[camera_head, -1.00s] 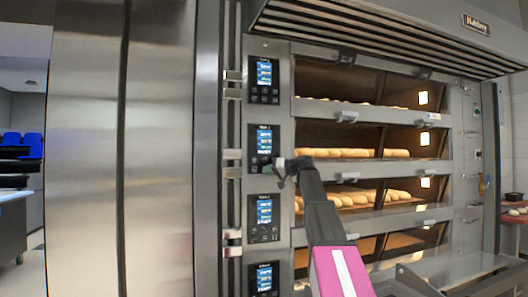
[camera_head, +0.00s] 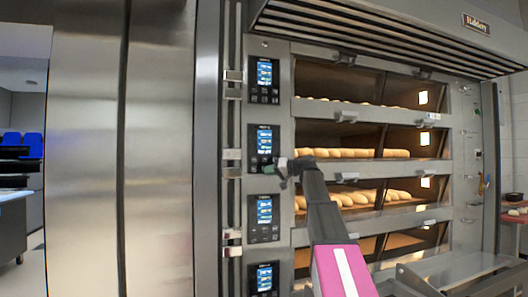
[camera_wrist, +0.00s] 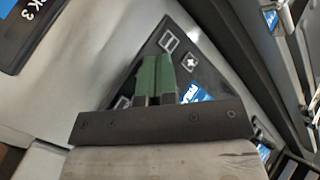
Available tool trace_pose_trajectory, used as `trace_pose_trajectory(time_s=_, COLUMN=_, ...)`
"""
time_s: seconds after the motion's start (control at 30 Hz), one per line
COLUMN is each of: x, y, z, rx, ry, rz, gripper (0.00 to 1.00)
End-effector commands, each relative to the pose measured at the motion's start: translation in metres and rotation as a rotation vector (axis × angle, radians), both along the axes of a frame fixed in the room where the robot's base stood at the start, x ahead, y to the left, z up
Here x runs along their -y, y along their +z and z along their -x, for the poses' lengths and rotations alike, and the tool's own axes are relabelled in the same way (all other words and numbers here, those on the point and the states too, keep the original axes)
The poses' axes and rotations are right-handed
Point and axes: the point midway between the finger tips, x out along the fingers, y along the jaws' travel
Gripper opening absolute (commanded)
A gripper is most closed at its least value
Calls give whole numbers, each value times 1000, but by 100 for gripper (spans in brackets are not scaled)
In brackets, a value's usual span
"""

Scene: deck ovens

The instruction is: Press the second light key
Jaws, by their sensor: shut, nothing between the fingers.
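The oven's second control panel from the top (camera_head: 264,147) has a lit blue screen with small keys below it. My gripper (camera_head: 277,172) is at the lower right of this panel in the head view. In the wrist view my gripper's green fingers (camera_wrist: 155,80) are shut together, with nothing between them, over the dark panel. A key with a white outlined box (camera_wrist: 168,42) and a key with a white plus (camera_wrist: 189,63) show past the fingertips. The fingers hide part of the key area. I cannot tell which key is the light key, or whether the fingertips touch the panel.
Other control panels sit above (camera_head: 264,80) and below (camera_head: 263,218). A panel marked "CK 3" (camera_wrist: 38,30) shows at the wrist view's upper left. Door handles (camera_head: 346,117) stick out to the right. Loaves (camera_head: 345,153) lie behind the glass.

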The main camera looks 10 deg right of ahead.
Motion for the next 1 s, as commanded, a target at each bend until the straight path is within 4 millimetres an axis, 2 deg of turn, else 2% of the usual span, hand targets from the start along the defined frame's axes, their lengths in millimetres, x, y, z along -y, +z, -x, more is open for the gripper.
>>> trace_pose_trajectory(time_s=0.6, x=9, y=0, z=51, rx=1, ry=0, rz=1, gripper=0)
trace_pose_trajectory(time_s=1.0, x=10, y=0, z=52, rx=0, ry=0, rz=0, gripper=0)
